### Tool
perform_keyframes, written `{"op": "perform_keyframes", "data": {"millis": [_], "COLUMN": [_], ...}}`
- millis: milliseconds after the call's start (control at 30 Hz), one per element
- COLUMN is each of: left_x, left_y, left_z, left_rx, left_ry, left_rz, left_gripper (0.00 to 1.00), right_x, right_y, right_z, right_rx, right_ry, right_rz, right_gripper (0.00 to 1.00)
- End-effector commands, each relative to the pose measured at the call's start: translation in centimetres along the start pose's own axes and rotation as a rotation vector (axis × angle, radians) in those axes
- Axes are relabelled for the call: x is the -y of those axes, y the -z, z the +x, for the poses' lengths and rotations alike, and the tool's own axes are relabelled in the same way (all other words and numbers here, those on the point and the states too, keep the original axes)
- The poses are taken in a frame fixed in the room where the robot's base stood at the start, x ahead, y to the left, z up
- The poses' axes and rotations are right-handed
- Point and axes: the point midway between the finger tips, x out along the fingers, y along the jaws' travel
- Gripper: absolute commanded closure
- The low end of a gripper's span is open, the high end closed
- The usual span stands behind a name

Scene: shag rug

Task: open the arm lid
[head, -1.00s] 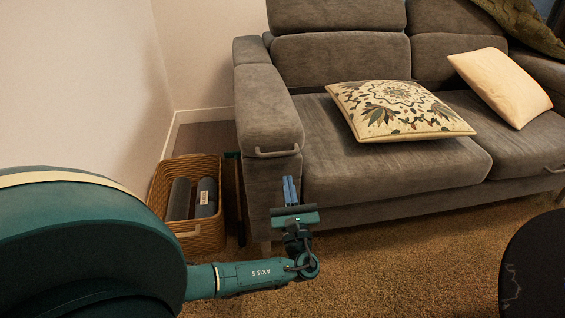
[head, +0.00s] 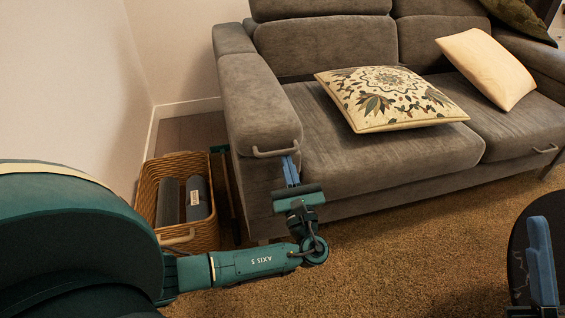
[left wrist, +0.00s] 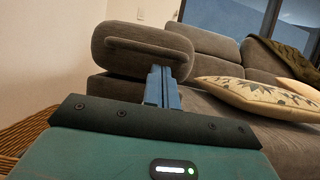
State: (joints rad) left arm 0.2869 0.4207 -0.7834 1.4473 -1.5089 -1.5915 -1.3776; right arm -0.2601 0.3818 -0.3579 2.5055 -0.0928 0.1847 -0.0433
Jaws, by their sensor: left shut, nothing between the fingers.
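The arm lid (head: 258,100) is the padded grey top of the sofa's left armrest, lying closed. A grey bar handle (head: 275,152) crosses its front end. My left gripper (head: 289,162) is shut and empty, its blue fingers pointing up just below the handle's right part. I cannot tell whether they touch it. In the left wrist view, the fingers (left wrist: 162,84) stand in front of the armrest's front face, below the handle (left wrist: 140,44). Part of my right gripper (head: 542,262) shows at the lower right; its opening is unclear.
The grey sofa (head: 390,165) carries a patterned cushion (head: 392,95) and a cream cushion (head: 487,68). A wicker basket (head: 205,236) with rolled grey items stands left of the armrest, near the wall (head: 60,80). Brown carpet (head: 420,240) lies clear in front.

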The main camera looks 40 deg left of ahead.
Motion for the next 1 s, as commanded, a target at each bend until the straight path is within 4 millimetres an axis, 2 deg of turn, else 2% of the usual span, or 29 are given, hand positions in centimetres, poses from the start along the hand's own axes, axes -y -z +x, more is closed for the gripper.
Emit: {"op": "perform_keyframes", "data": {"millis": [467, 700, 1000], "left_x": [0.1, -0.3, -0.9], "left_y": [-0.4, -0.6, -0.8], "left_z": [-0.1, 0.5, 1.3], "left_rx": [0.000, 0.000, 0.002], "left_ry": [0.000, 0.000, -0.002], "left_rz": [0.001, 0.001, 0.000], "left_gripper": [1.00, 1.00, 1.00], "right_x": [0.2, -0.1, 0.5], "right_y": [-0.3, -0.1, -1.6], "right_z": [-0.2, 0.2, -0.6], "right_rx": [0.016, 0.028, 0.114], "right_ry": [-0.002, -0.006, -0.017], "right_rz": [0.014, 0.024, 0.075], "right_gripper": [0.64, 0.64, 0.64]}}
